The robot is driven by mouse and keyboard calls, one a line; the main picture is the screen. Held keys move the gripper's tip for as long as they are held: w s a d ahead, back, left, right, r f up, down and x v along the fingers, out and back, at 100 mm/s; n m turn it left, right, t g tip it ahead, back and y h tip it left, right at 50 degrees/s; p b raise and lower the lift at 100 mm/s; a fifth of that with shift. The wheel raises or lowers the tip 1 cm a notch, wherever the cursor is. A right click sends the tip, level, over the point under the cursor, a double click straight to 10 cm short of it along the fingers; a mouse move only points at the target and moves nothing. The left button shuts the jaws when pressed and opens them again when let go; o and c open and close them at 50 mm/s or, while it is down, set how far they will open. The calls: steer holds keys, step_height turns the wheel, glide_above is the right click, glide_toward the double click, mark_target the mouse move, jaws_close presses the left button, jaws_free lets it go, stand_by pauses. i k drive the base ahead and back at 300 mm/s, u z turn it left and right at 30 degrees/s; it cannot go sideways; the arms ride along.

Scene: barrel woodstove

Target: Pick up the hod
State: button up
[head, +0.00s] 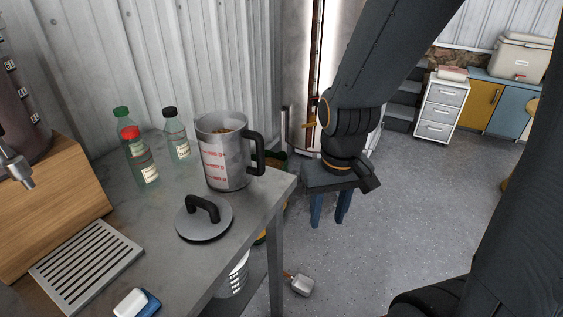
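A grey metal vessel with red markings and a black side handle (225,165) stands upright on the workbench. It looks like the hod and holds brown, grainy contents. A round grey lid with a black handle (203,220) lies on the bench in front of it.
The grey workbench (170,262) carries several bottles (177,133), a slotted drip tray (87,262) and a blue-and-white block (136,304). A small scoop-like tool (300,285) lies on the floor. Open floor extends right.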

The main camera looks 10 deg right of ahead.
mark_target(223, 137)
steer(key=u, duration=2.95)
steer(key=k, duration=1.25)
steer(key=z, duration=2.3)
